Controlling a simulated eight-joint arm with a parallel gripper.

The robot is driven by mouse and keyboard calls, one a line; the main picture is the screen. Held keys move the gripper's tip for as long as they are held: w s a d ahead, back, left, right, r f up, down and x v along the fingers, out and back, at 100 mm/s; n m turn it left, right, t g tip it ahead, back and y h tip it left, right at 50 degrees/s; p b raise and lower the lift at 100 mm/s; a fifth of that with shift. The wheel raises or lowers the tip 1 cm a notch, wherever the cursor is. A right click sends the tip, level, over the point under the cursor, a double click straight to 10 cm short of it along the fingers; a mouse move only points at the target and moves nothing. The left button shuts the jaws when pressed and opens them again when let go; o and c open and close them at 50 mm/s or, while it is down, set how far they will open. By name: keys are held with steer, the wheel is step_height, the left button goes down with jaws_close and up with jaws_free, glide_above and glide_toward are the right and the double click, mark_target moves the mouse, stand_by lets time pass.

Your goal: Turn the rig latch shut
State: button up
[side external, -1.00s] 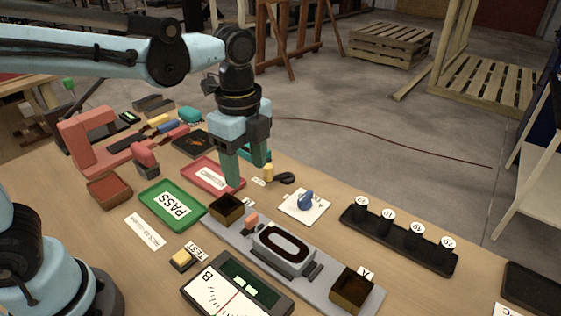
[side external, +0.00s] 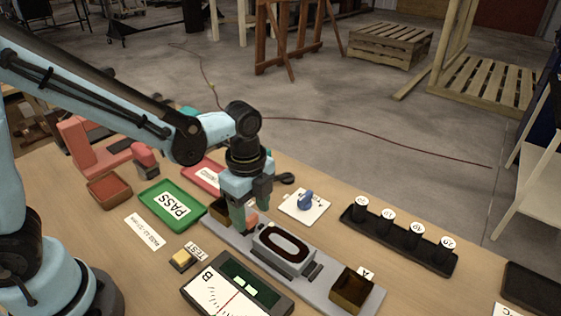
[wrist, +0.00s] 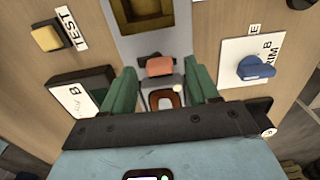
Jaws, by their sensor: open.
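The grey rig plate (side external: 322,290) lies on the table with an oval-ringed detector unit (side external: 283,250) on it. A small salmon block, which looks like the latch handle (wrist: 160,66), stands at the unit's end. In the side view the latch (side external: 252,217) is partly hidden by my fingers. My gripper (side external: 250,208) points down over that end of the rig. In the wrist view my gripper (wrist: 161,72) is open, its green fingers on either side of the latch with gaps. I cannot tell how far the latch is turned.
A brown bin (wrist: 145,12) sits close beside the latch, and another bin (side external: 352,291) at the rig's far end. A blue knob (side external: 306,200), a yellow TEST button (side external: 181,259) and a meter (side external: 236,290) stand nearby. A green PASS tray (side external: 172,204) lies left.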

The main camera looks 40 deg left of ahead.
steer(key=shift+f, duration=0.45)
steer(key=c, duration=1)
steer(key=shift+c, duration=0.2)
